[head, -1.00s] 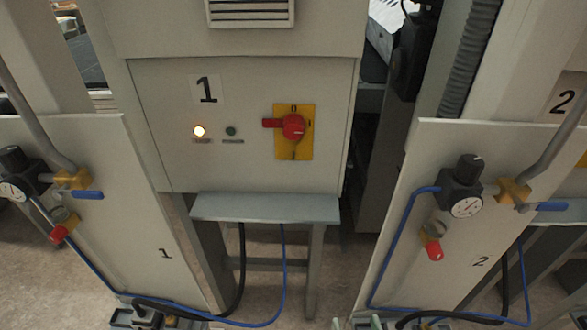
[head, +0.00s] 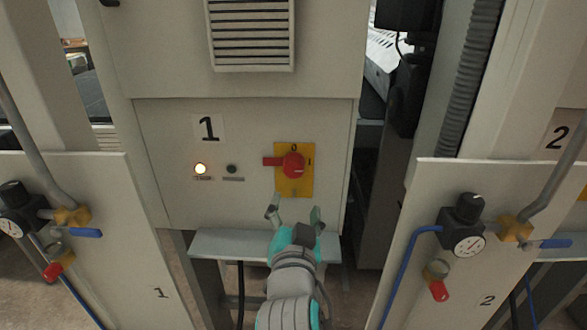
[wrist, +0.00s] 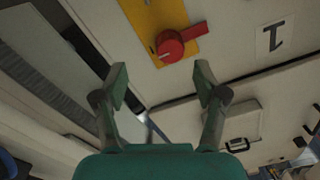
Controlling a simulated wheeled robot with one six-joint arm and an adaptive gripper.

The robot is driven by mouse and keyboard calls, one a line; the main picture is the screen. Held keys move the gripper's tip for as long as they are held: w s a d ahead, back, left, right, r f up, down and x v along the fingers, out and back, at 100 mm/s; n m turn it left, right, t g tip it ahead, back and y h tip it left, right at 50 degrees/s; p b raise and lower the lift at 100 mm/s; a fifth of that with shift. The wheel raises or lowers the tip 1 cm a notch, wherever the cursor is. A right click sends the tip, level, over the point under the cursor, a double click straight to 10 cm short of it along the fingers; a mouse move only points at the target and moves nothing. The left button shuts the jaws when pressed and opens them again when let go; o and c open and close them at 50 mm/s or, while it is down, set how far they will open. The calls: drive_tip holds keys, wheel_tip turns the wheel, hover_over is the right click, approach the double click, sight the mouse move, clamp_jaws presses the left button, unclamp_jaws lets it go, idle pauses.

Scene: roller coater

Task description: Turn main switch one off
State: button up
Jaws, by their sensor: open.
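Main switch one is a red rotary knob (head: 293,165) on a yellow plate (head: 294,188), on the grey cabinet front marked 1. Its red handle points left in the head view. My gripper (head: 293,211) is open and empty, just below the yellow plate and in front of the cabinet. In the wrist view the red knob (wrist: 171,45) is at the top, beyond and between the open fingers (wrist: 160,85), and apart from them. A lit lamp (head: 201,169) and a dark lamp (head: 232,169) sit left of the switch.
A grey shelf (head: 215,243) juts out under the switch. Panels with gauges, valves and blue hoses stand at left and right, the right gauge (head: 469,246) being closest. A vent grille (head: 252,38) is above. The panel left of the switch is flat.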

sight(293, 171)
drive_tip(key=shift+m, duration=0.3)
drive_tip(key=w, duration=0.3)
drive_tip(key=w+r, duration=0.1)
drive_tip(key=w, duration=0.3)
drive_tip(key=w+r, duration=0.1)
drive_tip(key=w, duration=0.3)
drive_tip(key=shift+a+r, duration=0.2)
drive_tip(key=shift+a, duration=0.2)
drive_tip(key=c, duration=1.1)
drive_tip(key=shift+c, duration=0.2)
